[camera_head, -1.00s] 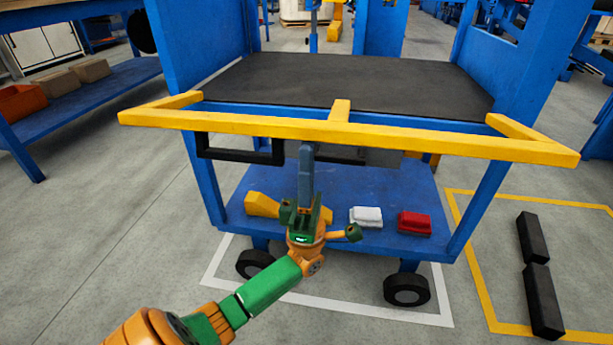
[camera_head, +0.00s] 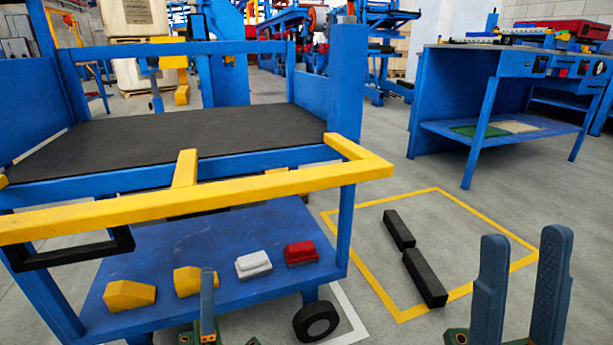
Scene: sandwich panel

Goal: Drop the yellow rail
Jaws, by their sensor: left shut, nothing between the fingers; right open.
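The yellow rail (camera_head: 240,194) runs across the front of the blue cart, level with its black top, with a short middle bar and a bent right end reaching back to the cart's post. My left gripper (camera_head: 207,275) is shut and empty, below and in front of the rail, before the lower shelf. My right gripper (camera_head: 525,238) is open and empty at the lower right, well apart from the rail, its two blue fingers pointing up.
The cart's lower shelf (camera_head: 215,238) holds two yellow blocks, a white item (camera_head: 253,264) and a red item (camera_head: 301,252). Two black bars (camera_head: 425,278) lie on the floor inside a yellow outline. A blue workbench (camera_head: 455,75) stands at the back right.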

